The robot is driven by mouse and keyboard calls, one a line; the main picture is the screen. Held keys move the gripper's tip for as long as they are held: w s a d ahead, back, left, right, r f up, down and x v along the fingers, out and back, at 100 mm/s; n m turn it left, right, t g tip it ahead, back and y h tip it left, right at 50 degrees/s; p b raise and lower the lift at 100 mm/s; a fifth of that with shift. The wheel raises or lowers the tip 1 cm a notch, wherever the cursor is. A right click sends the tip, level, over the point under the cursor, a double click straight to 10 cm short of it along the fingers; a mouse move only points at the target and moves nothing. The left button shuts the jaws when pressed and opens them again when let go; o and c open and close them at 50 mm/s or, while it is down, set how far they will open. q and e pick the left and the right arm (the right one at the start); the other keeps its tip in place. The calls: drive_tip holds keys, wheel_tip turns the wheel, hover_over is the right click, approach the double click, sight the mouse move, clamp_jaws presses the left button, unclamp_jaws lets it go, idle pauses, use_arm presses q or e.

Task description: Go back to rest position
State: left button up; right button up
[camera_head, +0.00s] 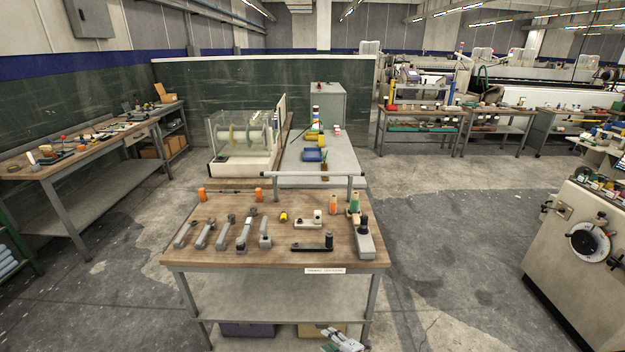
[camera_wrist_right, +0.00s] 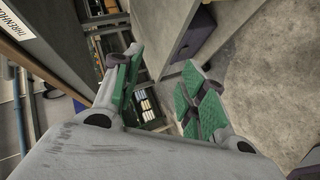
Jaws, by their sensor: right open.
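My right gripper (camera_head: 342,341) shows at the bottom of the head view, low in front of the workbench and only partly in frame. In the right wrist view its two green-padded fingers (camera_wrist_right: 157,92) stand wide apart with nothing between them. My left gripper is not in the head view. The workbench (camera_head: 280,257) stands straight ahead, with its wooden top above a lower shelf (camera_head: 270,295). In the wrist view the bench edge with its label (camera_wrist_right: 17,22) is at the upper left.
Several grey metal tools (camera_head: 222,232) lie on the bench with orange and green spools. A side bench (camera_head: 75,165) is at the left. A machine with a round dial (camera_head: 588,242) stands at the right. Open floor (camera_head: 450,240) lies between bench and machine.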

drive_tip(key=s+d+f+m+g+h, duration=0.1)
drive_tip(key=s+d+f+m+h, duration=0.1)
drive_tip(key=s+d+f+m, duration=0.35)
drive_tip(key=s+d+f+m+g+h, duration=0.1)
drive_tip(key=s+d+f+m+h, duration=0.15)
drive_tip(key=s+f, duration=0.55)
drive_tip(key=s+d+f+m+g+h, duration=0.1)
drive_tip(key=s+d+f+m+h, duration=0.25)
drive_tip(key=s, duration=0.55)
drive_tip(key=s+d+f+m+g, duration=0.2)
drive_tip(key=s+f, duration=0.1)
drive_tip(key=s, duration=0.7)
drive_tip(key=s+d+f+m+g, duration=0.2)
drive_tip(key=s+d+f+m, duration=0.1)
drive_tip(key=s, duration=0.7)
drive_tip(key=s+d+f+m+g, duration=0.1)
drive_tip(key=s+d+f+m, duration=0.2)
drive_tip(key=s, duration=0.7)
drive_tip(key=shift+s+d+g+h, duration=0.2)
drive_tip(key=shift+s+g+h, duration=0.1)
drive_tip(key=shift+g, duration=0.1)
